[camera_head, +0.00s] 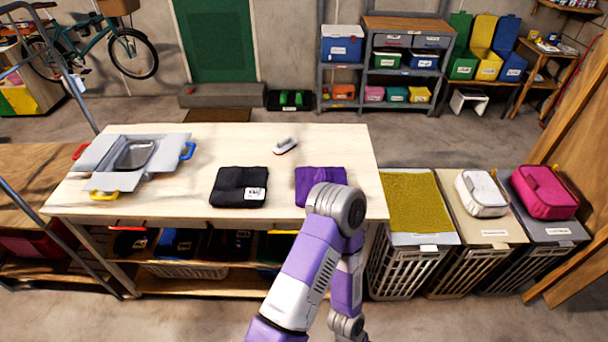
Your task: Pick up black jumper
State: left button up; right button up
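The black jumper (230,180) lies folded flat on the light wooden table (180,215), near the middle of its front half. A white label is on its lower right part. No gripper shows in this view. One of my purple and white arms rises from the bottom edge, bends at a grey joint and runs back down. I cannot tell which arm it is. The arm is to the right of the black jumper and apart from it in the picture. Nothing covers the jumper.
A purple folded garment (316,176) lies to the right, partly behind my arm. A small white iron-like object (285,146) lies behind. A grey tray-like container (100,155) with coloured handles is at left. Lidded baskets (408,197) stand right of the table. The table between is bare.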

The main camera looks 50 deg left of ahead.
aim_at(234, 186)
jog(key=z, duration=1.3)
jog(key=k, duration=2.3)
jog(key=u, duration=2.75)
